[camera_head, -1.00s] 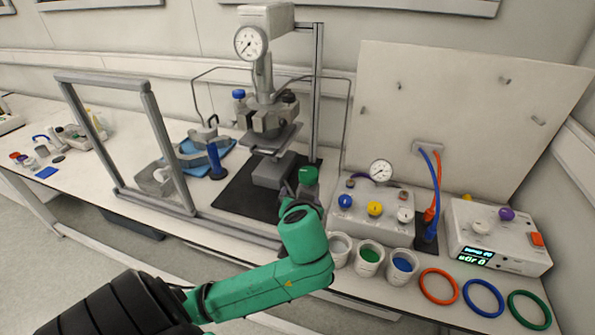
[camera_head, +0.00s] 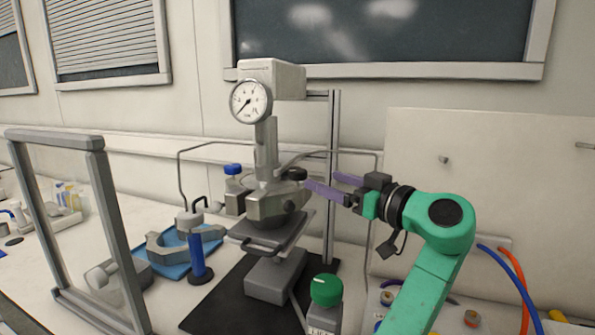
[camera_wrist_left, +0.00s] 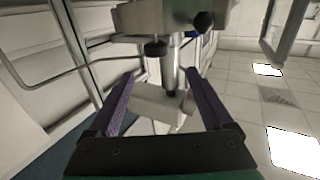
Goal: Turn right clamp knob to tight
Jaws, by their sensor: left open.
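The reactor head (camera_head: 275,205) hangs on its stand in the head view. A dark clamp knob (camera_head: 293,174) sits on its right side, and a blue-topped knob (camera_head: 232,170) is on its left. My left gripper (camera_head: 320,180) has purple fingers. It is open, with its tips just right of the dark knob; I cannot tell whether they touch it. In the left wrist view the spread fingers (camera_wrist_left: 157,80) show nothing gripped between them. Dark knobs show beyond the tips there, but I cannot tell which is the right clamp knob. My right gripper is not visible.
A pressure gauge (camera_head: 251,101) and a metal post (camera_head: 333,150) stand close to the head. A green knob (camera_head: 326,290) is in front. A framed shield (camera_head: 105,210) stands at left, beside a blue tray (camera_head: 180,262).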

